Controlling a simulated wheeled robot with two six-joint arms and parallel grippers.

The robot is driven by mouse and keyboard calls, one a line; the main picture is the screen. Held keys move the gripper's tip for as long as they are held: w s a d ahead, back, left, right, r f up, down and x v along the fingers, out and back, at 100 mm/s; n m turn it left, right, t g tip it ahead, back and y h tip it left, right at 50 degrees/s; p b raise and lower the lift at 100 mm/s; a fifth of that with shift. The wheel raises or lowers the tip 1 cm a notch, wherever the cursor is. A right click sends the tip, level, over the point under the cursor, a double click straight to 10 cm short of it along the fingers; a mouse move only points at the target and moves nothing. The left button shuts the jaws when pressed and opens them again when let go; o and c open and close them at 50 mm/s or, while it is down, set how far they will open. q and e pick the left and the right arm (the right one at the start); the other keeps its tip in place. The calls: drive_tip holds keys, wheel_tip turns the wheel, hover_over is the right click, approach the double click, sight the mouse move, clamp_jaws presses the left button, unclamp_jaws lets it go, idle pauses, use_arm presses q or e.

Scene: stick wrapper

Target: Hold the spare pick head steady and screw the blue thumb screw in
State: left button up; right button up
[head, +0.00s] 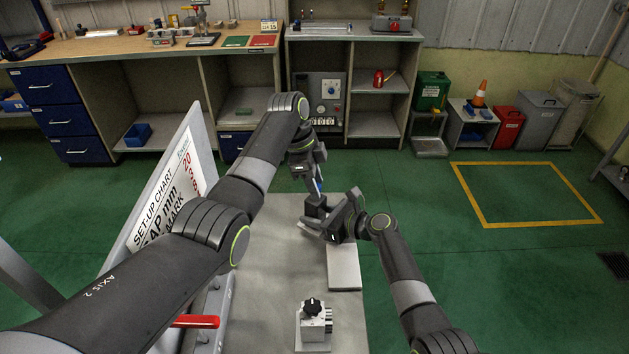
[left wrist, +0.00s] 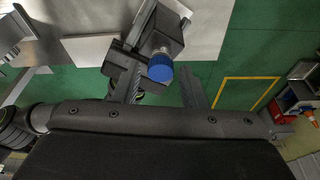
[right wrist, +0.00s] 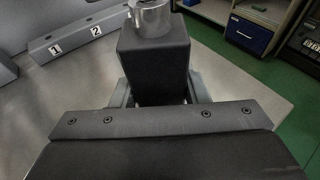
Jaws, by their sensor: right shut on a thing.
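The spare pick head is a dark block (head: 316,206) above the grey table; it fills the middle of the right wrist view (right wrist: 153,65), with a round metal part at its top. My right gripper (head: 328,222) is shut on it. The blue thumb screw (left wrist: 160,67) shows in the left wrist view in front of the pick head (left wrist: 160,42). My left gripper (head: 317,183) is open, with the screw's head between its fingers, closer to the left finger in that view. A gap shows to the other finger. How far the screw is in is hidden.
A light plate (head: 344,268) lies on the grey table (head: 262,275). A small fixture with a black knob (head: 314,322) stands nearer. A set-up chart board (head: 170,190) and a red handle (head: 195,321) are at left. A numbered bar (right wrist: 78,40) lies behind the pick head.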

use_arm(q)
drive_tip(key=n+t, duration=0.1)
drive_tip(key=n, duration=0.5)
drive_tip(key=shift+n+t, duration=0.3)
drive_tip(key=shift+t, duration=0.1)
drive_tip(key=n, duration=0.3)
drive_tip(key=n+t+y, duration=0.1)
drive_tip(key=n, duration=0.2)
drive_tip(key=shift+n+y, duration=0.3)
drive_tip(key=shift+n, duration=0.1)
drive_tip(key=n+y, duration=0.1)
drive_tip(key=n, duration=0.5)
drive_tip(key=shift+t+y, duration=0.4)
drive_tip(key=n+y, duration=0.1)
drive_tip(key=n, duration=0.5)
drive_tip(key=shift+n, duration=0.3)
drive_tip(key=shift+g, duration=0.3)
